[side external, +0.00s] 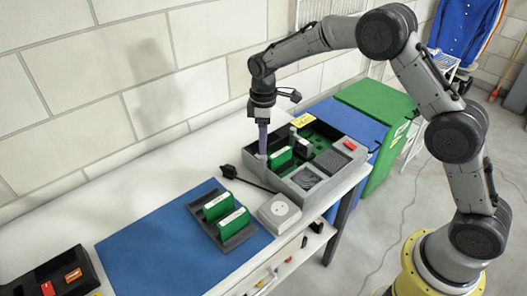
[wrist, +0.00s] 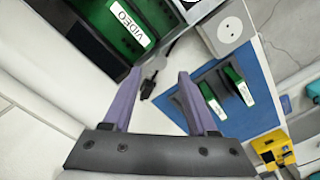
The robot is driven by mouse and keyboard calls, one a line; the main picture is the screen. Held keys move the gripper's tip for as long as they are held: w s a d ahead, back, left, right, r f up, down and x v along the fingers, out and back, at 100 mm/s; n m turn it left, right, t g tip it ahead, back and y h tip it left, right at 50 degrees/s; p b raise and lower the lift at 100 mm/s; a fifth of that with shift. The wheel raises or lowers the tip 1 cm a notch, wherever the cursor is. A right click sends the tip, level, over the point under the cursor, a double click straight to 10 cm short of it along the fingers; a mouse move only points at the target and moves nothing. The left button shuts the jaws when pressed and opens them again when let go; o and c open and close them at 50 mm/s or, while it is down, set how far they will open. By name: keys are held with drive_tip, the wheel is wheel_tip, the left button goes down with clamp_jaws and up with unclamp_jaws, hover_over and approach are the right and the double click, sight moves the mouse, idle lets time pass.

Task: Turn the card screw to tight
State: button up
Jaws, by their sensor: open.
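The card screw seems to be the small pale grey round knob (wrist: 154,66) in the wrist view, beside the case and between my fingertips. I cannot tell whether the fingers touch it or how tight it is. My gripper (wrist: 158,73) is open, with one purple finger on each side of that spot. In the side external view my gripper (side external: 262,152) points straight down at the left corner of the grey case (side external: 250,164). A green card (side external: 281,158) stands in the case near it. The wrist view shows a green card with a white VIDEO label (wrist: 131,23).
A black plug (side external: 229,172) with a cable lies beside the case. A white socket box (side external: 279,211) is in front. A dark tray (side external: 240,238) holds two green cards on the blue mat (side external: 150,245). Another tray (side external: 25,282) is at far left. The back-left table is clear.

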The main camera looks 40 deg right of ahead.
sight(261, 157)
drive_tip(key=shift+f, duration=2.35)
clamp_jaws()
